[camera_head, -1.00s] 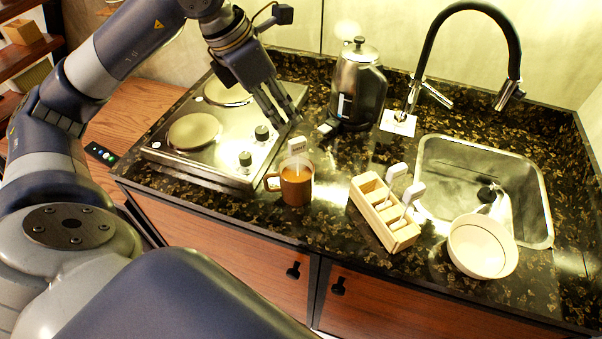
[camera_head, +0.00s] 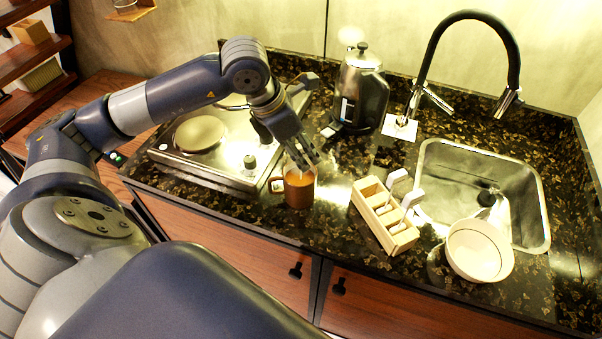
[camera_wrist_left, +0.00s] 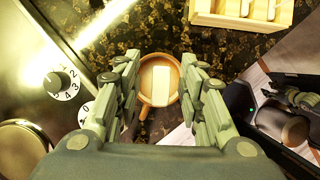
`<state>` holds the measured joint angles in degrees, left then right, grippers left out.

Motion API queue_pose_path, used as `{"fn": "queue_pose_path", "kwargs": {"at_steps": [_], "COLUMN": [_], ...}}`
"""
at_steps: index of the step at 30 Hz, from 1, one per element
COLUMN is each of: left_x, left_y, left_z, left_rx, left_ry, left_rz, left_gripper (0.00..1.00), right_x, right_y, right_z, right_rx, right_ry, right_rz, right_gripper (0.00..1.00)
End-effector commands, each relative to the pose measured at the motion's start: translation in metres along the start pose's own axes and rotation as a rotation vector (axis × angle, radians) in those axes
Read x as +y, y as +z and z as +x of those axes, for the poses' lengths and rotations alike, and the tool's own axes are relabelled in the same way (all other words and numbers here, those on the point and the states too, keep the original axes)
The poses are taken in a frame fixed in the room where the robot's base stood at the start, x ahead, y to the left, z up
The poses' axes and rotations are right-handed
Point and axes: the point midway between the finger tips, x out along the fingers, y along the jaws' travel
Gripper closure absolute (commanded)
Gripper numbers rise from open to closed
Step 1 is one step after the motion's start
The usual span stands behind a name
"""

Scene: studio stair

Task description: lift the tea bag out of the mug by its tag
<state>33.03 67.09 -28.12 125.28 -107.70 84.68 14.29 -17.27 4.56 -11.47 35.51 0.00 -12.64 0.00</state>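My left gripper (camera_head: 308,163) points down just above the mug in the head view and hides the tag there. In the left wrist view my left gripper (camera_wrist_left: 160,88) is open, one finger on each side of the tag, with gaps between.
A wooden box with compartments (camera_head: 385,214) and white tags stands right of the mug. A white bowl (camera_head: 479,250) is near the sink (camera_head: 470,160). A kettle (camera_head: 359,90) stands behind. The hob (camera_head: 163,149) lies left of the mug.

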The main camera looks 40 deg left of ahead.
Motion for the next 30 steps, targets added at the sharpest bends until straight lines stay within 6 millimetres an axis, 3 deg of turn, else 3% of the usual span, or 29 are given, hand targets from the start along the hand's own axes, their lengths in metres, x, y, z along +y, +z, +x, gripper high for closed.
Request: {"fn": "queue_pose_path", "kwargs": {"at_steps": [4,9,23,30], "left_x": [0.0,0.0,0.0,0.001], "left_y": [0.0,0.0,0.001,0.011], "left_z": [0.0,0.0,-0.003,-0.025], "left_rx": [0.0,0.0,0.0,-0.005], "left_ry": [0.0,-0.001,0.0,0.002], "left_rz": [0.0,0.0,-0.001,0.0], "left_gripper": [0.66,1.0,1.0,1.0], "right_x": [0.0,0.0,0.0,0.0], "right_y": [0.0,0.0,-0.001,-0.001], "right_z": [0.001,0.001,0.001,0.007], "right_rx": [0.0,0.001,0.002,0.002], "right_ry": [0.0,0.0,0.0,0.001], "right_rz": [0.0,0.0,0.0,0.0], "right_gripper": [0.6,0.6,0.6,0.6]}}
